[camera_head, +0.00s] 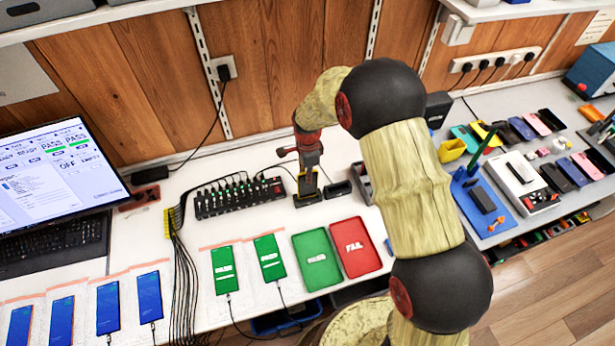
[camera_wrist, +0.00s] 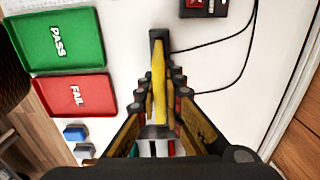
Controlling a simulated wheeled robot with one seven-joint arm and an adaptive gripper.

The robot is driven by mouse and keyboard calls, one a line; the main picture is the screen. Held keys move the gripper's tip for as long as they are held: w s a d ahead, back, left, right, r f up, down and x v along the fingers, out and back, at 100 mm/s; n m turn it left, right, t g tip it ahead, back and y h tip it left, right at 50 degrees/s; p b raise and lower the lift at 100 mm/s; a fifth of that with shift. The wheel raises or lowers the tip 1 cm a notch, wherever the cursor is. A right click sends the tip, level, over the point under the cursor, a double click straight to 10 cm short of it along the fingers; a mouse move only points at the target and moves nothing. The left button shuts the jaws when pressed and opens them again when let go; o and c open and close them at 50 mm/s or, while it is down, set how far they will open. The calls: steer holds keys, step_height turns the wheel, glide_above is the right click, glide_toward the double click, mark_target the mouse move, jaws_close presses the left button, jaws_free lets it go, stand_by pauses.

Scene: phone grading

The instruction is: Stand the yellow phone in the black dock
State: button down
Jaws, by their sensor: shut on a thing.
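The yellow phone (camera_wrist: 158,85) is held edge-on between my gripper's fingers in the wrist view. My gripper (camera_head: 308,173) is shut on it, over the back part of the white bench. The black dock (camera_wrist: 158,36) shows directly beyond the phone in the wrist view, and its near part is hidden by the phone and fingers. In the head view the dock (camera_head: 307,201) is right below my gripper, with the phone's yellow strip (camera_head: 308,182) upright above or in it. I cannot tell whether the phone's lower edge touches the dock.
The green PASS tray (camera_head: 316,258) and red FAIL tray (camera_head: 355,247) lie in front of the dock. A black charging hub (camera_head: 239,197) with cables is to its left. A small dark block (camera_head: 338,189) stands close on the right. Thin cables run beside the dock.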

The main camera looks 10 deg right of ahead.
steer(key=shift+f, duration=0.15)
steer(key=shift+f+b, duration=0.35)
steer(key=shift+f, duration=0.2)
steer(key=shift+f, duration=0.15)
stand_by(0.5)
steer(key=shift+f+b, duration=0.35)
steer(key=shift+f, duration=0.15)
steer(key=c, duration=1.8)
jaws_free()
steer(key=shift+c, duration=0.2)
